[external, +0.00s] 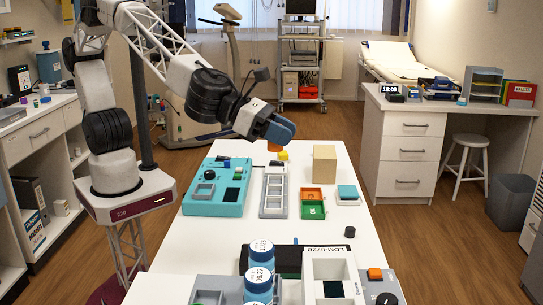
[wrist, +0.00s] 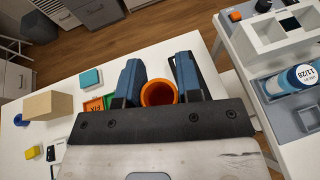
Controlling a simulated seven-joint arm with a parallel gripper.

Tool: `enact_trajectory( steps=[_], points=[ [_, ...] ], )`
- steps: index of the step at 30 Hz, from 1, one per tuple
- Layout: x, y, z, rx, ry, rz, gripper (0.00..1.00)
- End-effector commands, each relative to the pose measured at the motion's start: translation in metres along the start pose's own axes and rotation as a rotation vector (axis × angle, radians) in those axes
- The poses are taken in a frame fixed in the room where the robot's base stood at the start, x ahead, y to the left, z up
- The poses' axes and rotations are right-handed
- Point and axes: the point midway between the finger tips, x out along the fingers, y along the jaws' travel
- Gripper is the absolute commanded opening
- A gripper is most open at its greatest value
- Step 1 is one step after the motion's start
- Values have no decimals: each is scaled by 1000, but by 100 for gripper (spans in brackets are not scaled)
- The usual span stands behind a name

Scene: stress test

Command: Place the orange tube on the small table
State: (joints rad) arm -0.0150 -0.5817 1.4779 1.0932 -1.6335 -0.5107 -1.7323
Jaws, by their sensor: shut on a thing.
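The orange tube (wrist: 158,94) is between the blue fingers of my gripper (wrist: 158,78) in the wrist view, with its hollow round end towards the camera. In the external view my gripper (external: 272,130) holds the orange tube (external: 281,132) in the air above the far part of a long white table (external: 225,237). The tube is partly hidden by the fingers there. The white table also shows under my gripper in the wrist view (wrist: 62,125). I cannot tell for sure which surface is the small table.
Blue-capped tubes (external: 259,264) and a white holder (external: 330,277) are nearer. A white desk (external: 402,150) stands at right.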

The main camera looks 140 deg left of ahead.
Motion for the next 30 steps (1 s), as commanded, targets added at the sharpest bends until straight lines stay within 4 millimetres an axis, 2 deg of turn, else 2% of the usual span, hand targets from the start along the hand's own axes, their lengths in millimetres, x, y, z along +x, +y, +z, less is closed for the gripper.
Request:
enact_trajectory(
  steps=[20, 30],
  points=[
    [12, 61, 4, -147, 1, 360, 10],
    [12, 94, 14, -231, 1, 560, 10]
  ],
)
